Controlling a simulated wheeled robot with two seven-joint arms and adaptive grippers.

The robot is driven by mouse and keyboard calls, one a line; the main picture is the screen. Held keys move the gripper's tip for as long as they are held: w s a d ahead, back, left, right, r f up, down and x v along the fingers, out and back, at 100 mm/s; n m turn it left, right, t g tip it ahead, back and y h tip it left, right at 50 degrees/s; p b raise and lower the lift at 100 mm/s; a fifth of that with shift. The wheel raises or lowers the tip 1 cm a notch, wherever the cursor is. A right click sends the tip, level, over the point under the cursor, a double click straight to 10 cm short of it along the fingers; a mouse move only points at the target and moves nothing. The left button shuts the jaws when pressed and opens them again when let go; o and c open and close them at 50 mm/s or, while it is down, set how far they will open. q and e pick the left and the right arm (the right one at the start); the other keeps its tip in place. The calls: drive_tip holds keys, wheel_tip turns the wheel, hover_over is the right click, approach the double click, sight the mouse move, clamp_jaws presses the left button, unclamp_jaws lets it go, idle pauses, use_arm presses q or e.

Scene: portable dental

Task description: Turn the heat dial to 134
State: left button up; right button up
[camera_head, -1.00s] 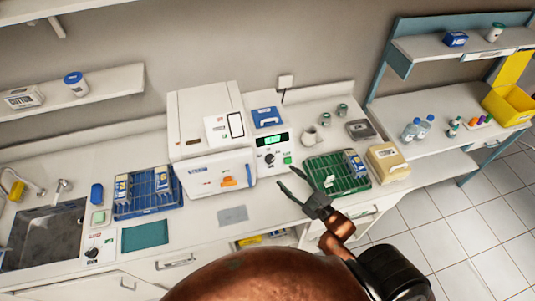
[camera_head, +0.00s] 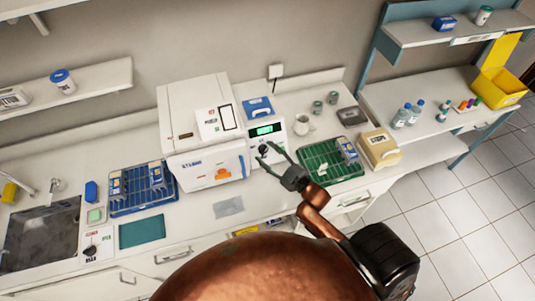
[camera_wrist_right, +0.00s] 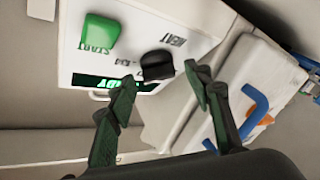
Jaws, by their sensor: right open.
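The heat dial is a black knob (camera_wrist_right: 157,65) on the white front panel of the control box, beside the printed word HEAT. It also shows in the head view (camera_head: 263,149). A green START button (camera_wrist_right: 100,32) and a dark display with green letters (camera_wrist_right: 108,82) share the panel. My right gripper (camera_wrist_right: 160,76) is open, with one dark green fingertip on each side of the dial in the wrist view. I cannot tell whether a finger touches it. In the head view the right gripper (camera_head: 274,156) is in front of the panel. The dial's setting is not readable. My left gripper is not in view.
The white machine (camera_head: 202,125) with an orange handle stands just left of the control box. A green rack (camera_head: 322,168) and a beige box (camera_head: 378,147) stand to the right. Another dial panel (camera_head: 92,247) is by the sink. A grey mat (camera_head: 228,207) lies in front.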

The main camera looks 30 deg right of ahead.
drive_tip(key=shift+s, duration=0.1)
drive_tip(key=c, duration=1.1)
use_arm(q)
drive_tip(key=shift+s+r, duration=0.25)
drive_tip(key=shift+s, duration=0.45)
use_arm(e)
drive_tip(key=shift+a+m+t+h, duration=0.1)
drive_tip(key=shift+m+t+h, duration=0.6)
drive_tip(key=shift+m+h, duration=0.85)
drive_tip(key=shift+c, duration=0.2)
drive_tip(key=shift+m+y, duration=0.25)
drive_tip(key=shift+m, duration=0.2)
drive_tip(key=o, duration=1.1)
drive_tip(key=shift+o, duration=0.2)
drive_tip(key=s+f, duration=0.1)
drive_tip(key=s, duration=1.1)
drive_tip(key=shift+d, duration=0.45)
drive_tip(key=shift+f, duration=0.1)
